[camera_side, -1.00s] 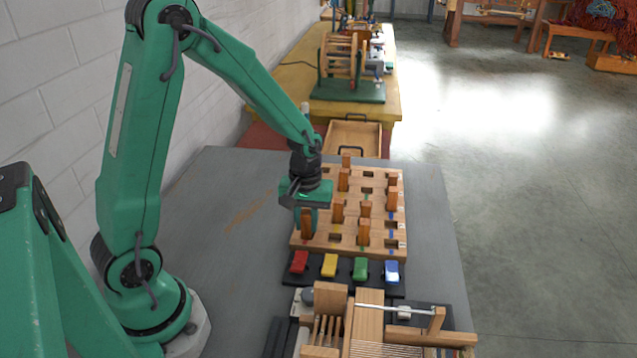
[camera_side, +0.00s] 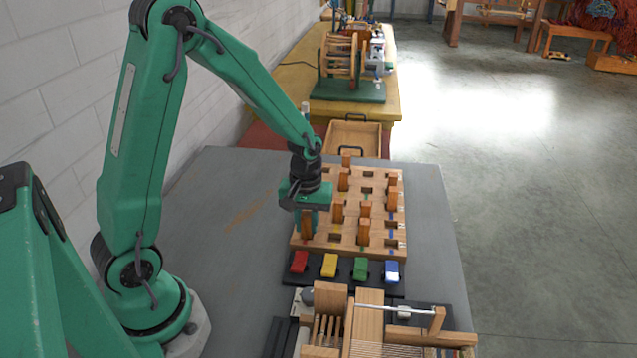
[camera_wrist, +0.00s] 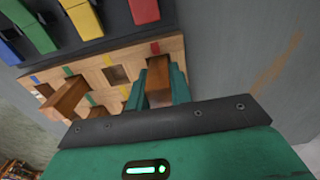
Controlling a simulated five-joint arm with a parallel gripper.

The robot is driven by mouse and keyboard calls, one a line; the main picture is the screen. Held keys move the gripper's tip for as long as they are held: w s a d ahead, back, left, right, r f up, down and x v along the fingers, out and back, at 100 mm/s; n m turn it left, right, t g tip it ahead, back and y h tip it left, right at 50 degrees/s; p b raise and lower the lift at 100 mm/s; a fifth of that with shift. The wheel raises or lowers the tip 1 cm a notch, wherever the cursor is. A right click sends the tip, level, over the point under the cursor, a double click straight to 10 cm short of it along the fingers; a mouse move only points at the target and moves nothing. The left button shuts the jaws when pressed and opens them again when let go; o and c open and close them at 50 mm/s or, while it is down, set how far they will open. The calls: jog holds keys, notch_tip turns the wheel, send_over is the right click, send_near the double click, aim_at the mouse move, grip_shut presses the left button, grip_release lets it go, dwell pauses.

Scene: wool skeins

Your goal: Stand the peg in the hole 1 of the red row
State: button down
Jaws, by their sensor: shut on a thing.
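My gripper (camera_side: 308,222) is over the front left corner of the wooden peg board (camera_side: 318,245) in the side view. It is shut on an orange-brown wooden peg (camera_side: 307,228), which stands roughly upright. In the wrist view the peg (camera_wrist: 158,72) is between the two green fingers (camera_wrist: 160,88), in line with the red mark (camera_wrist: 155,48) at the board's edge. The peg's lower end is at the front hole of the red row, but how deep it sits cannot be told. The fingers hide part of the peg.
Several other pegs stand in the board, one (camera_side: 364,230) close by to the right. Red (camera_side: 299,262), yellow (camera_side: 329,265), green (camera_side: 360,268) and blue (camera_side: 391,271) blocks lie in front. A wooden loom (camera_side: 370,320) is nearer. The grey table is clear left of the board.

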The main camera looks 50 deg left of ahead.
jog(key=shift+f, duration=0.2)
dwell(0.4)
jog(key=c, duration=0.8)
grip_release()
jog(key=shift+o, duration=0.2)
jog(key=shift+r, duration=3.75)
